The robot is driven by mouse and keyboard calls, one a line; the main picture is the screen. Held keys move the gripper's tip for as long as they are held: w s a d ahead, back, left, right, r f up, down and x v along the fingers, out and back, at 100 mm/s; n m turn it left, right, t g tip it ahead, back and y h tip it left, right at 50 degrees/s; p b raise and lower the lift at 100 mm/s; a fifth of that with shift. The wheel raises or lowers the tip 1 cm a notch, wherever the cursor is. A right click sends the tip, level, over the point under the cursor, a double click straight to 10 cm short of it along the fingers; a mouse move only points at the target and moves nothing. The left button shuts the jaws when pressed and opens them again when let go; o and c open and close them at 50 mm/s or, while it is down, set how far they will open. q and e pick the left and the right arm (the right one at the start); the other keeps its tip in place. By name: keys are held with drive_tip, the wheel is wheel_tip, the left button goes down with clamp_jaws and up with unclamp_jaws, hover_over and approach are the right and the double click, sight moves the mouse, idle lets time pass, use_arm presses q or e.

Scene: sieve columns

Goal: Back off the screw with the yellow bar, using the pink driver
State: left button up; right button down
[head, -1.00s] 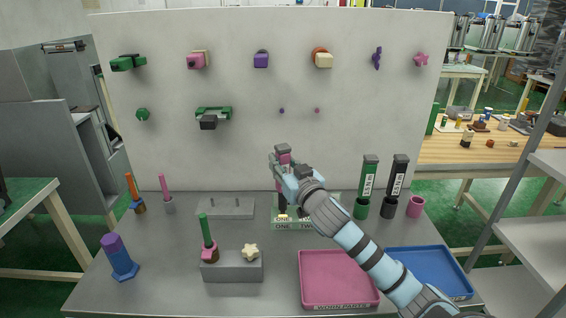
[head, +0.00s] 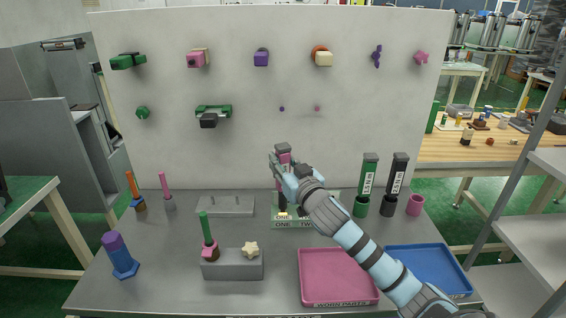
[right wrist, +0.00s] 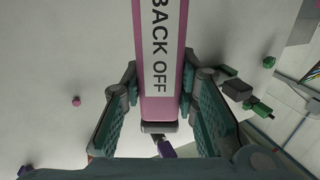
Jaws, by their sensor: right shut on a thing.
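My right gripper (head: 285,165) is shut on the pink driver (head: 284,159), around its handle. In the right wrist view the driver (right wrist: 160,60) has a white label reading "BACK OFF" and a dark end cap, with one finger on each side. In the head view the driver stands about upright above a green block (head: 304,224) labelled "ONE" and "TWO". A small yellow bar (head: 283,214) shows at the block's left side, just below the driver. My gripper and arm hide part of the block; whether the driver touches the screw cannot be told. My left gripper is out of view.
A pink tray (head: 338,276) labelled "WORN PARTS" and a blue tray (head: 428,268) lie at the front right. Green (head: 369,175) and black (head: 399,175) upright tools and a pink cup (head: 415,205) stand behind. A grey block (head: 232,266) stands front left. A panel (head: 350,110) closes the back.

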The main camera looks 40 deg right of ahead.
sight(285, 151)
drive_tip(key=shift+f+b, duration=0.5)
drive_tip(key=shift+f, duration=0.4)
idle(0.6)
drive_tip(key=shift+s+r+p, duration=0.1)
drive_tip(key=shift+r+p, duration=0.3)
drive_tip(key=shift+p, duration=0.4)
idle(1.3)
wheel_tip(285, 151, up, 5)
drive_tip(key=p, duration=0.5)
drive_tip(key=shift+r, duration=0.2)
drive_tip(key=shift+f, duration=0.1)
